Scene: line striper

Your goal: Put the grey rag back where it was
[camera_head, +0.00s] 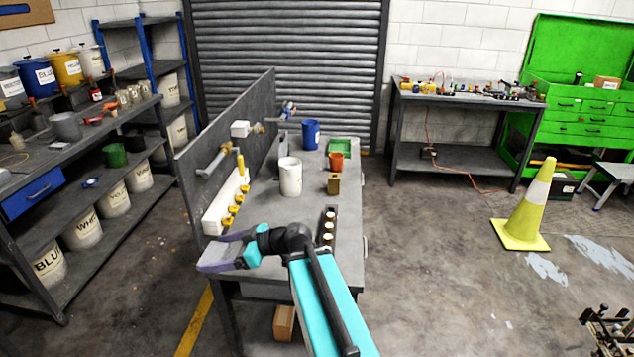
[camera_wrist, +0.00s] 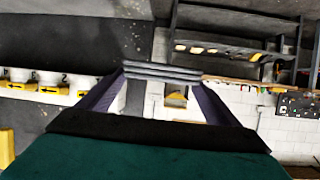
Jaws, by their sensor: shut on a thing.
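My gripper (camera_head: 208,258) has purple fingers and reaches past the near left corner of the workbench (camera_head: 262,225) in the head view. In the wrist view my gripper (camera_wrist: 163,75) is shut on the grey rag (camera_wrist: 163,71), which shows as a flat, layered grey bundle between the fingertips. In the head view the rag is hard to tell apart from the fingers. The rag's former place cannot be told from these frames.
On the bench stand a white container (camera_head: 290,177), a blue cup (camera_head: 310,133), an orange cup (camera_head: 336,161), a green tray (camera_head: 340,146) and a black strip (camera_head: 327,228) with pale round pieces. A white rail (camera_head: 226,203) with yellow valves lines the upright panel (camera_head: 225,140). A yellow cone (camera_head: 523,215) stands right.

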